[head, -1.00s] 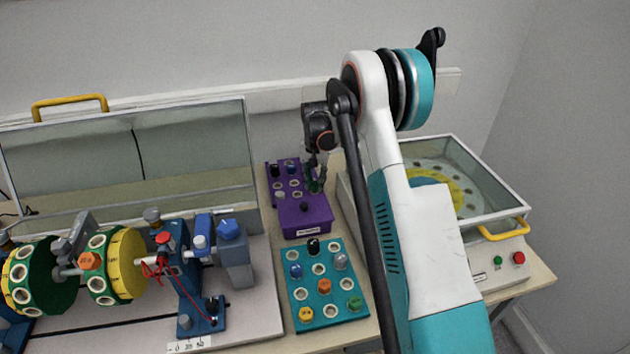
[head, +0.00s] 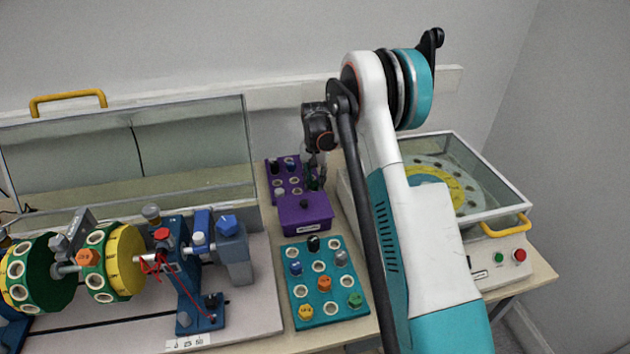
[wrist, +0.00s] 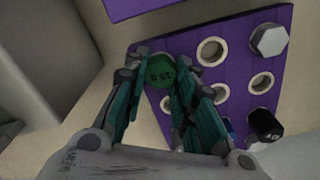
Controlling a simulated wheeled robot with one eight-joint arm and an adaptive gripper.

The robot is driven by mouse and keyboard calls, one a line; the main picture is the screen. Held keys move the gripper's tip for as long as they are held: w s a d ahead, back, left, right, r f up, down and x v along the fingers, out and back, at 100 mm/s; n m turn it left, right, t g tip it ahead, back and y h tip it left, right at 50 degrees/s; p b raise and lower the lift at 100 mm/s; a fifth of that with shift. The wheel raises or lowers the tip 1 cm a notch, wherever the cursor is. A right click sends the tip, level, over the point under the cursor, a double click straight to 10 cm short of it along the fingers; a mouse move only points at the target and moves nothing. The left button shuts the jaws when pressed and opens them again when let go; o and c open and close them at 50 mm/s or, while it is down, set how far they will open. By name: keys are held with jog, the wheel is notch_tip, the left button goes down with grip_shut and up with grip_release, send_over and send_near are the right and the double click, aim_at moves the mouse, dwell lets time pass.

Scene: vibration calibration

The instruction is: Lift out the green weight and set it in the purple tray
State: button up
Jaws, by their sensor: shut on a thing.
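My gripper (wrist: 158,82) is shut on a green weight (wrist: 159,68) with a hexagonal top, at the left edge of the purple tray (wrist: 225,90) in the wrist view. The tray has pale-rimmed holes, a light grey weight (wrist: 269,40) and a black weight (wrist: 264,125). I cannot tell whether the green weight sits in a hole or hangs just above. In the head view my gripper (head: 315,180) hangs over the right side of the purple tray (head: 270,178), where its fingers largely hide the held weight.
A purple lidded box (head: 305,213) stands in front of the tray. A teal tray (head: 300,322) with several coloured weights, one green (head: 355,300), lies nearer. A glass-topped machine (head: 490,215) is right of my arm; a rig with drums (head: 125,262) is left.

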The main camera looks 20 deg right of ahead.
jog(key=shift+f, duration=0.1)
jog(key=o, duration=0.8)
notch_tip(320, 180, up, 12)
jog(key=shift+r, duration=0.1)
dwell(0.3)
